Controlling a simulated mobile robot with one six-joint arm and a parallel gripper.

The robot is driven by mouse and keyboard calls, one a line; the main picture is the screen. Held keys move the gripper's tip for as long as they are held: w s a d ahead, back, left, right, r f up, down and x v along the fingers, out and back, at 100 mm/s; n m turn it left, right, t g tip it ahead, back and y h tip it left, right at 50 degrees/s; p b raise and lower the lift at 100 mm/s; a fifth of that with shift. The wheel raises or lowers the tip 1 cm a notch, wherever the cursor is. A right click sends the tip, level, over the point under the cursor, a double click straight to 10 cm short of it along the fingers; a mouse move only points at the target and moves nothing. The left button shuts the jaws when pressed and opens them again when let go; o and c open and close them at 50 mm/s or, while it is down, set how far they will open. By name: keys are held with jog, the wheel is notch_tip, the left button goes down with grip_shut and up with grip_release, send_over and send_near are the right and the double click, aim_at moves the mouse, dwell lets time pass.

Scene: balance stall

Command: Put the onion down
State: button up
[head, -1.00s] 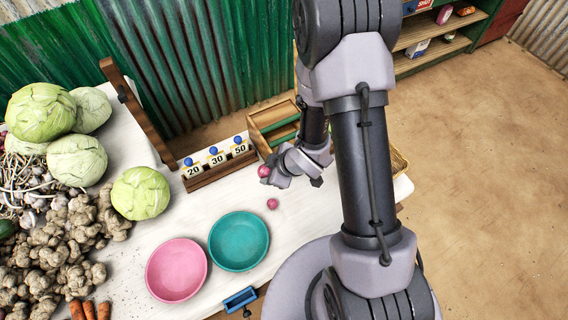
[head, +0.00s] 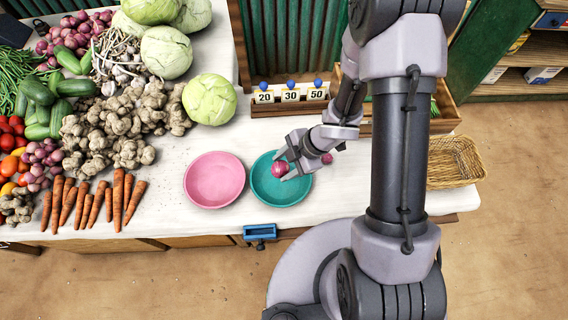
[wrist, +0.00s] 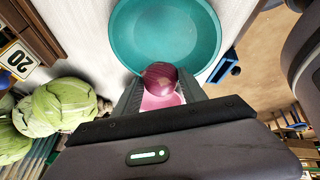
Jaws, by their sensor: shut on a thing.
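A red-purple onion (head: 280,169) is held between the fingers of my gripper (head: 287,166). In the head view it appears over the teal bowl (head: 262,191). In the wrist view the onion (wrist: 160,77) sits between the fingertips, with the teal bowl (wrist: 128,40) ahead of it and part of the pink bowl (wrist: 160,101) showing behind it. The onion's height above the bowls is hard to tell. Another small onion (head: 327,158) lies on the table right of the teal bowl, partly by my wrist.
The pink bowl (head: 190,190) stands left of the teal bowl. Number cards 20, 30 and 50 stand in a wooden holder (head: 290,110) behind. Cabbages, ginger (head: 110,125) and carrots (head: 122,200) fill the left. A wicker basket (head: 455,160) is at the right. A blue clamp (head: 260,232) is at the front edge.

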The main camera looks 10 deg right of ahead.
jog(key=b, duration=0.6)
send_over(275, 181)
jog(key=d, duration=0.3)
jog(key=f, duration=0.6)
jog(key=shift+s+a+f, duration=0.15)
jog(key=shift+s+f, duration=0.1)
jog(key=shift+r, duration=0.1)
jog(key=o, duration=1.6)
notch_tip(275, 181, up, 8)
jog(key=p, duration=0.8)
jog(key=shift+f+p, duration=0.25)
jog(key=shift+p, duration=0.1)
jog(key=shift+f, duration=0.3)
